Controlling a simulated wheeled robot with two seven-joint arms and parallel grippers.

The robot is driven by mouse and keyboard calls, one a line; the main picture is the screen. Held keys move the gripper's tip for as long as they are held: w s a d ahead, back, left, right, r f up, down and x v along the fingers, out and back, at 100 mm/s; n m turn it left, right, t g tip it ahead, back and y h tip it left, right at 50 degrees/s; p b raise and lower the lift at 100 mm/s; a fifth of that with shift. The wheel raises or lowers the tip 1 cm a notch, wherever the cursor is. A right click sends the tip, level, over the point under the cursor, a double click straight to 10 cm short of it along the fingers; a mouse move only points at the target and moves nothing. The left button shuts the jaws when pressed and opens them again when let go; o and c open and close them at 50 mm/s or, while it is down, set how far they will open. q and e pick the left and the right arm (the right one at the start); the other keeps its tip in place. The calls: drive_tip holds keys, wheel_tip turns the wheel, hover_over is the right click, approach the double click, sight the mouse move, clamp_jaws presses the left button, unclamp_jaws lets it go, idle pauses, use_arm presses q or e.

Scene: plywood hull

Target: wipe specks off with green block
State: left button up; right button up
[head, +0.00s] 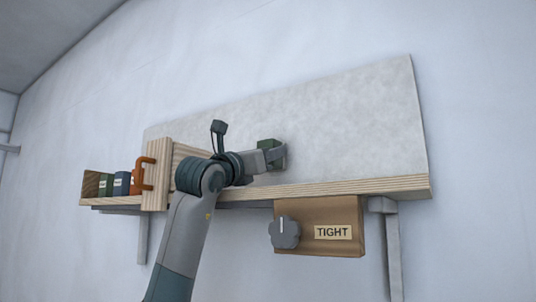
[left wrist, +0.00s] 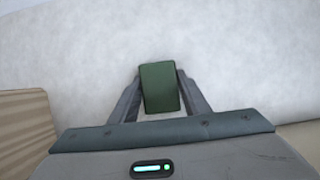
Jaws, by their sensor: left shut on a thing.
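The green block (head: 267,144) is in front of the pale mottled panel (head: 350,125) above the shelf in the head view. My left gripper (head: 279,157) is shut on it. In the left wrist view the green block (left wrist: 160,88) sits between the two fingers of my left gripper (left wrist: 160,95), with the pale panel behind it. I cannot tell whether the block touches the panel. No specks can be made out on the visible panel; my arm and gripper hide part of it. My right gripper is not in view.
A plywood shelf (head: 390,187) runs below the panel. At its left are an upright wooden board (head: 157,174) with an orange clamp (head: 143,174) and several small dark books or boxes (head: 121,184). A brown box (head: 345,213) with a grey knob and "TIGHT" label hangs below.

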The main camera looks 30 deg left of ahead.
use_arm(q)
drive_tip(key=shift+a, duration=0.15)
drive_tip(key=shift+w+a, duration=0.15)
drive_tip(key=shift+a, duration=1.5)
drive_tip(key=shift+a, duration=0.15)
drive_tip(key=a+p, duration=0.1)
drive_tip(key=a, duration=0.2)
drive_tip(key=shift+w+a, duration=0.15)
drive_tip(key=shift+s+a+b, duration=0.15)
drive_tip(key=shift+s+b, duration=0.5)
drive_tip(key=shift+s, duration=0.85)
drive_tip(key=shift+s+a+b, duration=0.1)
drive_tip(key=shift+s+b, duration=0.55)
drive_tip(key=shift+s, duration=0.8)
